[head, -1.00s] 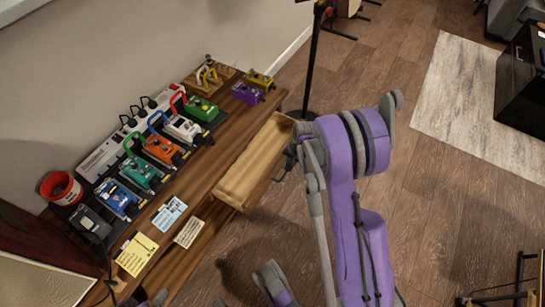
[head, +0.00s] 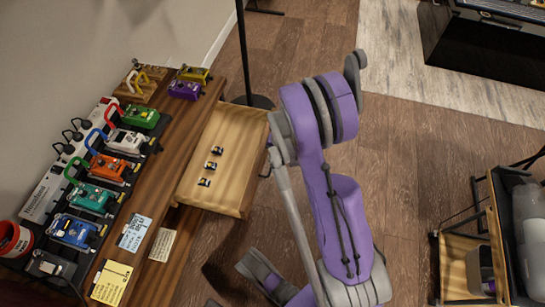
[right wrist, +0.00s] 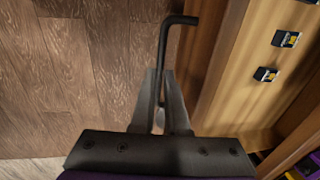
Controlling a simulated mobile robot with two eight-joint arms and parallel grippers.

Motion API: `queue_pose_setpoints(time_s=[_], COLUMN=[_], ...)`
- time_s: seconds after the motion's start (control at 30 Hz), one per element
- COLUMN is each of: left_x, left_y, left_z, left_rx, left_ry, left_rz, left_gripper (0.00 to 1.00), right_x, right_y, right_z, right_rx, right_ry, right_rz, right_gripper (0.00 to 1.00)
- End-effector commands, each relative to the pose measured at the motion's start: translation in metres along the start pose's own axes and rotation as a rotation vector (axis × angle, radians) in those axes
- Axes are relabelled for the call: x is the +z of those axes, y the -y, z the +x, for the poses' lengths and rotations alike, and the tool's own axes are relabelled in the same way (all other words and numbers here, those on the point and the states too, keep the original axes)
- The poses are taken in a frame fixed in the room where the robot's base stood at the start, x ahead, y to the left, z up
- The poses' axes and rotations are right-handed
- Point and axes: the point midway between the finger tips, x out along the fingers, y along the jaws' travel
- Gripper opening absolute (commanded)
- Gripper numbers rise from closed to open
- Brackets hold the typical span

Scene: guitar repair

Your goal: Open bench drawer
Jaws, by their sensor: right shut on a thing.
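The bench drawer (head: 238,130) stands pulled out from the wooden bench in the head view, with its pale inside showing. Three small dark items (head: 210,165) lie in it; two show in the right wrist view (right wrist: 267,74). My right gripper (right wrist: 161,88) is shut on the black drawer handle (right wrist: 163,50), outside the drawer front (right wrist: 214,80). In the head view, my purple right arm reaches to the drawer's right side and largely hides that gripper.
The bench top (head: 160,180) carries a row of coloured pedals, a power strip (head: 45,195), a red cup (head: 12,240) and paper notes (head: 112,282). A black stand (head: 245,60) rises behind the drawer. A shelved cart (head: 470,260) stands at right. Wooden floor between is clear.

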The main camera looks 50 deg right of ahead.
Motion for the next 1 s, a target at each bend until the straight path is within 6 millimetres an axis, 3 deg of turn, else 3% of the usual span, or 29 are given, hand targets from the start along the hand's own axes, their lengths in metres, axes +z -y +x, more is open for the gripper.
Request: queue_pose_setpoints(time_s=[0.07,0.1,0.27,0.63,1.0], left_x=[0.000,0.000,0.000,-0.001,-0.008], left_y=[0.000,0.000,0.000,0.000,0.000], left_z=[0.000,0.000,0.000,-0.003,-0.030], left_rx=[0.000,0.000,0.000,0.000,0.000], left_ry=[0.000,0.000,0.000,-0.001,-0.009], left_rz=[0.000,0.000,0.000,0.000,0.000], left_gripper=[1.00,1.00,1.00,1.00,1.00], right_x=[-0.001,-0.001,-0.001,0.000,0.000], right_y=[0.000,0.000,0.000,0.000,0.001], right_z=[0.000,0.000,0.000,-0.007,-0.078], right_rx=[0.000,0.000,0.000,0.000,-0.001], right_ry=[-0.001,-0.001,-0.001,-0.001,-0.002], right_rz=[0.000,0.000,0.000,0.000,0.002], right_gripper=[0.00,0.16,0.42,0.42,0.42])
